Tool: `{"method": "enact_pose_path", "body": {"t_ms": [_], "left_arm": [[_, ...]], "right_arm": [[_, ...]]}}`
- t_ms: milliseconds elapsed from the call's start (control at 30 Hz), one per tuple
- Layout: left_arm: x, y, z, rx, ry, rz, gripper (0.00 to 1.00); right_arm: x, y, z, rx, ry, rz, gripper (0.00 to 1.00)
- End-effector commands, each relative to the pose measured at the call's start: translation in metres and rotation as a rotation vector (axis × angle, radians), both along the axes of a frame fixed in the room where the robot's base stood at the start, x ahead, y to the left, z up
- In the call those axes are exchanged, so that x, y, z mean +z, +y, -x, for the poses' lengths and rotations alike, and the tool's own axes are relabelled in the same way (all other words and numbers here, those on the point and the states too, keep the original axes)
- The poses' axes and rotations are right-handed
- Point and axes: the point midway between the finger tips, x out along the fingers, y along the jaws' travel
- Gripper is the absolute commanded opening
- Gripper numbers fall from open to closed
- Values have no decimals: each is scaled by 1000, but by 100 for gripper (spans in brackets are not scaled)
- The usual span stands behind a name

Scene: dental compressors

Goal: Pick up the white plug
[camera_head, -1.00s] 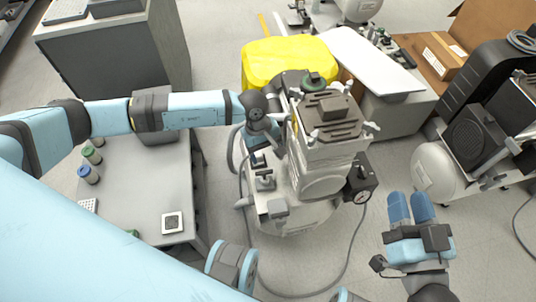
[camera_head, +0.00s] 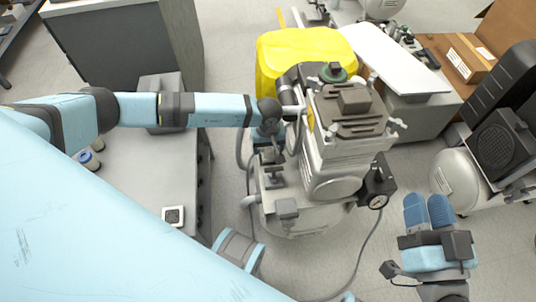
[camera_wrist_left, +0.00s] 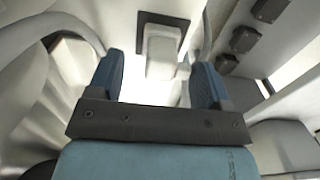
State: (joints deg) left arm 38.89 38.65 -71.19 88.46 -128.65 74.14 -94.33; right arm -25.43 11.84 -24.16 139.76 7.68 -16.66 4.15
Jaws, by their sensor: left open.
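In the left wrist view, a white block that looks like the white plug (camera_wrist_left: 161,52) sits against a dark plate (camera_wrist_left: 178,25). My left gripper (camera_wrist_left: 160,72) is open, with one blue finger on each side of the view and the plug ahead between them. I cannot tell whether the fingers reach around it. In the head view, my left arm reaches to the compressor (camera_head: 335,165), and its gripper is mostly hidden there. My right gripper (camera_head: 428,205) has its fingers side by side, looking shut and empty, to the right of the compressor.
A yellow cover (camera_head: 300,50) is behind the compressor. A grey table (camera_head: 140,185) is at the left. A second white tank (camera_head: 460,180) stands at the right. A black gauge box (camera_head: 378,185) is on the compressor's right side. A hose runs over the floor.

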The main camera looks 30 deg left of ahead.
Motion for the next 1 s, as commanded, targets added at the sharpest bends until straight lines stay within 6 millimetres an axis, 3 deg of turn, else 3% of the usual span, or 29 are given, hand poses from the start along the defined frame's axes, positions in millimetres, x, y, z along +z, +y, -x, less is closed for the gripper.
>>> {"method": "enact_pose_path", "body": {"t_ms": [33, 200, 467, 500, 733, 1000], "left_arm": [[-15, 0, 1, 1, 1, 1, 72], [-33, 0, 1, 1, 1, 1, 72], [-35, 0, 0, 0, 0, 2, 72], [-35, 0, 0, 0, 0, 1, 70], [-35, 0, 0, 0, -1, 1, 17], [-34, 0, 0, 0, -1, 2, 17]], "right_arm": [[-11, 0, -1, 6, 15, 9, 38], [-22, 2, -1, 18, 53, 29, 38], [-23, 2, -1, 21, 63, 35, 38], [-23, 2, -1, 21, 64, 34, 38], [-23, 2, -1, 21, 62, 34, 38], [-23, 2, -1, 21, 62, 34, 38]]}}
